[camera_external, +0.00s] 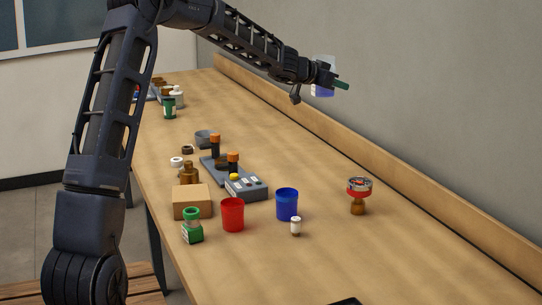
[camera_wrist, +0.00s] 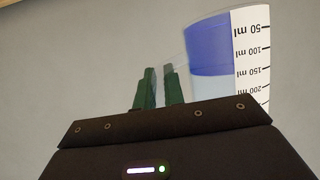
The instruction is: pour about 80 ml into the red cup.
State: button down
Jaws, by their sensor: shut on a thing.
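The red cup (camera_external: 233,214) stands upright on the table, left of the blue cup (camera_external: 287,204). My gripper (camera_external: 341,85), with green fingers, is raised high near the wall, well behind and above the red cup. It is shut on a clear measuring beaker (camera_external: 323,88), which is upright with blue liquid in its lower part. In the wrist view the beaker (camera_wrist: 211,50) appears upside down beside my fingers (camera_wrist: 160,85). The liquid there reaches roughly the 150 ml mark, though the slant makes this uncertain. The exact grip on the beaker is unclear.
A cardboard box (camera_external: 192,202), a green jar (camera_external: 192,228) and a small white bottle (camera_external: 296,227) surround the cups. A grey button panel (camera_external: 246,188) stands behind them. A red tin (camera_external: 359,186) sits on a brown base at right.

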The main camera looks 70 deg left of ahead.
aim_at(334, 68)
notch_tip(334, 68, up, 16)
jog(key=f+n+y, duration=0.1)
jog(key=f, duration=0.3)
jog(key=f+n+g+y, duration=0.1)
jog(key=f, duration=0.3)
jog(key=a+f+n+y, duration=0.1)
jog(key=f+y, duration=0.1)
jog(key=f, duration=0.1)
jog(key=shift+w+a+f+n, duration=0.1)
jog(key=shift+w+f+n, duration=0.2)
jog(key=shift+w+f, duration=0.1)
jog(key=shift+s+a+f+n+g+y, duration=0.1)
jog(key=shift+s+f+n+g+y, duration=0.25)
jog(key=shift+f, duration=0.3)
jog(key=shift+s+f+n+g+y, duration=0.2)
jog(key=shift+s+f+n+y, duration=0.2)
jog(key=shift+f, duration=0.3)
jog(key=shift+s+a+f+n+g+y, duration=0.1)
jog(key=shift+s+f+n+g+y, duration=0.25)
jog(key=shift+f, duration=0.3)
jog(key=shift+s+f, duration=0.3)
jog(key=shift+s, duration=0.05)
jog(key=shift+s+f+n+y, duration=0.1)
jog(key=shift+s+n+y, duration=0.1)
jog(key=shift+n+y, duration=0.15)
